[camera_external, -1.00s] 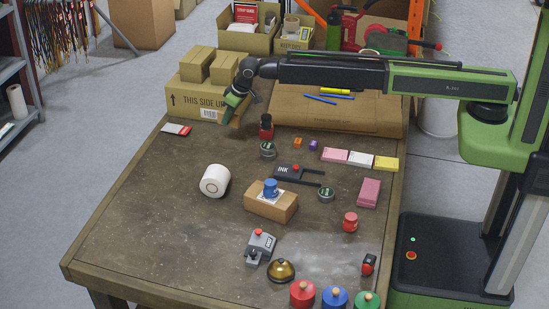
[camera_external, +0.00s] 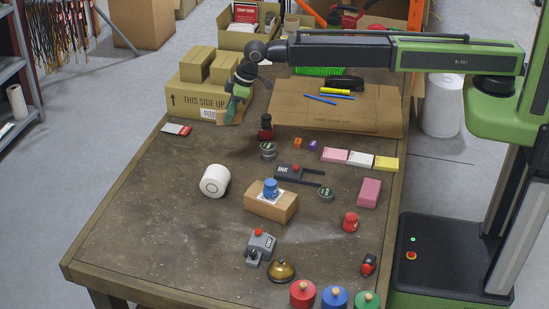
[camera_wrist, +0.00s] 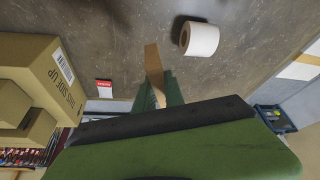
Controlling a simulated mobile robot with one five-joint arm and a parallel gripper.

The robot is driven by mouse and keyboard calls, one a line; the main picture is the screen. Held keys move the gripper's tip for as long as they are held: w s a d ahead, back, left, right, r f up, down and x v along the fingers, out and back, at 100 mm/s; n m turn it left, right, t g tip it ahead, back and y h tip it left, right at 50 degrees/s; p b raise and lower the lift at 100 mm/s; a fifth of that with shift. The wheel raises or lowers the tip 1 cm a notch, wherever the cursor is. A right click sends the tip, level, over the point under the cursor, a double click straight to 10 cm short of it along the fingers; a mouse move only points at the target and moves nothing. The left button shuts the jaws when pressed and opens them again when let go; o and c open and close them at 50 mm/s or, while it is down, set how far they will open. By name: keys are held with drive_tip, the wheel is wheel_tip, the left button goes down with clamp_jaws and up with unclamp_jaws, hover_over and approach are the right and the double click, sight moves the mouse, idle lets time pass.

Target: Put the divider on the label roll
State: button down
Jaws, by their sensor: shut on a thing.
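The label roll (camera_external: 215,181), a white roll, lies on its side on the left part of the table. It also shows in the wrist view (camera_wrist: 202,40), ahead and to the right of my gripper. My gripper (camera_external: 236,100) is above the back of the table, in front of the large carton. Its green fingers are shut on the divider (camera_wrist: 153,62), a flat brown cardboard strip that sticks out past the fingertips. The divider is small and hard to make out in the external view. It is clear of the label roll.
The large carton (camera_external: 190,100) with smaller boxes on top stands at the back left. The left table surface around the roll is clear.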

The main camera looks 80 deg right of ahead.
drive_tip(key=shift+a+r, duration=0.35)
drive_tip(key=b, duration=0.7)
hover_over(209, 172)
drive_tip(key=s+d, duration=0.1)
drive_tip(key=s, duration=0.1)
drive_tip(key=f, duration=0.7)
drive_tip(key=shift+w+f, duration=0.2)
drive_tip(key=shift+w, duration=0.05)
drive_tip(key=shift+a, duration=0.2)
wheel_tip(209, 172, down, 4)
drive_tip(key=b, duration=0.4)
drive_tip(key=shift+f+b, duration=0.2)
drive_tip(key=shift+b, duration=0.15)
drive_tip(key=shift+r, duration=0.25)
drive_tip(key=shift+f, duration=0.2)
drive_tip(key=c, duration=1.4)
unclamp_jaws()
drive_tip(key=shift+c, duration=0.2)
drive_tip(key=shift+r, duration=0.1)
